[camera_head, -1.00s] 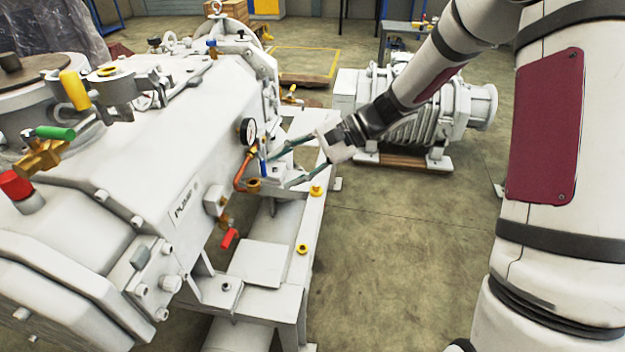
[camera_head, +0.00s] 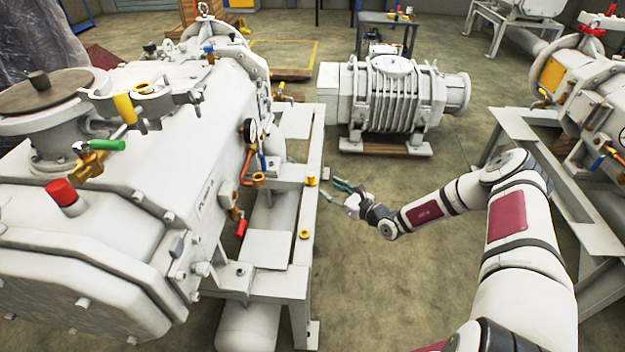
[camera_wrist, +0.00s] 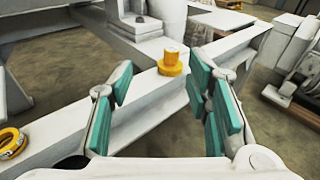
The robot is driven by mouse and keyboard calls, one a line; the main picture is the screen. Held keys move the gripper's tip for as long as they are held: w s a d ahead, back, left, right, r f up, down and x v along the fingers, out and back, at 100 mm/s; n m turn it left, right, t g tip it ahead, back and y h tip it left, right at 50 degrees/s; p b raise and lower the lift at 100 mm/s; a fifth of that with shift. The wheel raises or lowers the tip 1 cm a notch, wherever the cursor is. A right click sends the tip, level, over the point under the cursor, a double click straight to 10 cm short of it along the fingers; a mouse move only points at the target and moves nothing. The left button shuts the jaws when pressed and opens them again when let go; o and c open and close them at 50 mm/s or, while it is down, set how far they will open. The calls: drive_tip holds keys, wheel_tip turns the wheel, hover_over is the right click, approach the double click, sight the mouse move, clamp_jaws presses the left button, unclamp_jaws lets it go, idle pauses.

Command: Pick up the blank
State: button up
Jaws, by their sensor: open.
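A yellow stepped piece (camera_head: 311,181), which looks like the blank, stands on the white rail of the pump frame. It also shows in the wrist view (camera_wrist: 171,66), upright with a narrower top on a wider base. A second yellow piece (camera_head: 304,234), ring-shaped, lies nearer on the same rail and shows at the left edge of the wrist view (camera_wrist: 12,142). My gripper (camera_head: 331,186) is just right of the rail, fingers pointing toward the stepped piece. In the wrist view, its teal-padded fingers (camera_wrist: 160,82) are apart and empty, with the stepped piece beyond the fingertips.
The white pump (camera_head: 170,190) with gauge, pipe and valves stands left of the rail (camera_head: 308,215). A ribbed white machine (camera_head: 395,95) sits behind my gripper. Another machine on a frame (camera_head: 575,170) stands at right. The floor between is clear.

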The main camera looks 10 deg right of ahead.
sight(313, 177)
drive_tip(key=shift+m+h, duration=0.4)
drive_tip(key=shift+m, duration=0.1)
drive_tip(key=x, duration=0.2)
drive_tip(key=f+b+x, duration=0.1)
drive_tip(key=x, duration=0.2)
drive_tip(key=b+x, duration=0.1)
drive_tip(key=x, duration=0.1)
drive_tip(key=shift+w+d+f, duration=0.25)
drive_tip(key=shift+w+f, duration=0.05)
drive_tip(key=shift+f, duration=0.1)
drive_tip(key=shift+w+d+r+b+x, duration=0.1)
drive_tip(key=shift+b+x, duration=0.45)
drive_tip(key=shift+x, duration=0.4)
drive_tip(key=shift+w+d+r+b+x, duration=0.15)
drive_tip(key=shift+b+x, duration=0.4)
drive_tip(key=shift+x, duration=0.4)
drive_tip(key=shift+s+d+f+b+x, duration=0.1)
drive_tip(key=shift+b+x, duration=0.45)
drive_tip(key=shift+x, duration=0.45)
drive_tip(key=shift+r, duration=0.1)
clamp_jaws()
